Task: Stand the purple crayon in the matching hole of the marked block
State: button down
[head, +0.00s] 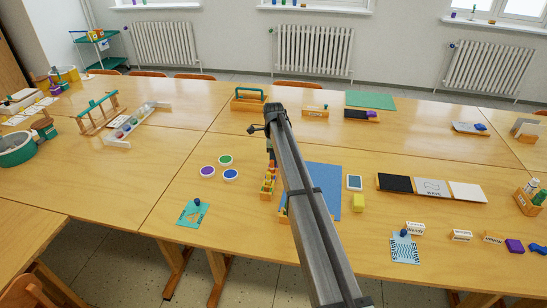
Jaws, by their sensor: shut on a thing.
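My gripper (270,155) points down at the end of my arm, just above the far end of a wooden block (267,188) with several coloured spots or pegs. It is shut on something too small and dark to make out. I cannot pick out the purple crayon or see which hole matches it. Another bit of wood (283,214) shows beside my arm, mostly hidden by it. Whether the held thing touches the block cannot be told.
A blue mat (325,180) lies right of the block, partly behind my arm. Purple (207,171), green (226,160) and blue (230,175) round pots stand to the left.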

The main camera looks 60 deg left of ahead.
jog(key=shift+f, duration=0.3)
dwell(0.5)
dwell(0.3)
jog(key=c, duration=1)
grip_release()
jog(key=shift+o, duration=1.1)
jog(key=shift+r, duration=0.1)
jog(key=shift+r, duration=2.9)
jog(key=shift+w, duration=0.1)
